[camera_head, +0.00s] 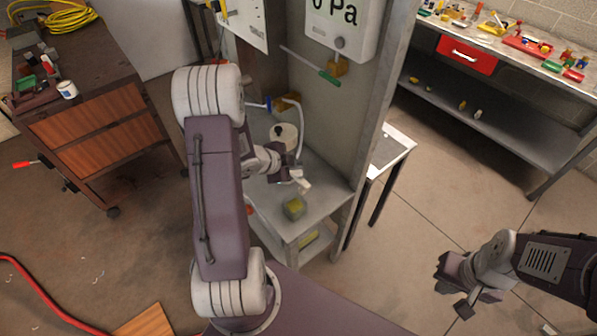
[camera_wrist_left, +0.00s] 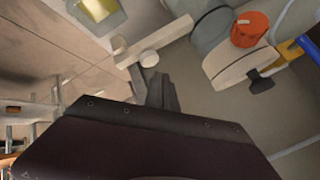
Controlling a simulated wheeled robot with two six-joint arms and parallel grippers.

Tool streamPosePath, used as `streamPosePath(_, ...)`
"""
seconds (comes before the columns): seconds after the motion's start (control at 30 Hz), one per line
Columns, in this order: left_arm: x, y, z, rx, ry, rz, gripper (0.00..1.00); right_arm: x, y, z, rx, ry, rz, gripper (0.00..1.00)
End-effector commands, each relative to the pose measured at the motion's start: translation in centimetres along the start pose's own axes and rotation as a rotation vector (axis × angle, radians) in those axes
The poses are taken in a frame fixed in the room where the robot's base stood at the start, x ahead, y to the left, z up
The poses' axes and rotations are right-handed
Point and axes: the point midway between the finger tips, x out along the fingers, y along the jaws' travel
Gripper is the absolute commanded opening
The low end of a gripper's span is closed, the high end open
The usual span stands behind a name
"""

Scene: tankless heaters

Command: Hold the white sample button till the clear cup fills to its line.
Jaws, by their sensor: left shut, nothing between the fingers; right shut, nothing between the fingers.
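In the left wrist view a small round white button (camera_wrist_left: 149,58) sits by a pale bar (camera_wrist_left: 155,40) on the fitting. My left gripper (camera_wrist_left: 152,80) is shut and empty, its tips right at the button; I cannot tell whether they press it. In the head view this gripper (camera_head: 287,174) is over the grey stand's shelf. My right gripper (camera_head: 468,298) is shut and empty above the floor.
A valve with an orange knob (camera_wrist_left: 249,29) and a blue-and-yellow fitting is close to my left gripper. The stand's upright panel (camera_head: 340,120) rises behind. A wooden-drawer cabinet (camera_head: 95,145) is at left, a workbench with a red drawer (camera_head: 467,54) at back right.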

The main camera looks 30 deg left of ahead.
Motion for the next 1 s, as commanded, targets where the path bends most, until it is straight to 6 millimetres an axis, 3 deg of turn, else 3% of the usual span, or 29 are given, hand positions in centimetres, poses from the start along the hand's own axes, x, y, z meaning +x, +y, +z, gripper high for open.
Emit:
streamPosePath(0.43,-3.4,-2.5,-2.5,0.0,0.0,0.0,0.0,-4.7,-0.1,-0.5,0.0,0.0,0.0,0.0)
streamPosePath(1.0,-3.2,-2.4,-2.4,0.0,0.0,0.0,0.0,-4.4,-0.1,-0.5,0.0,0.0,0.0,0.0)
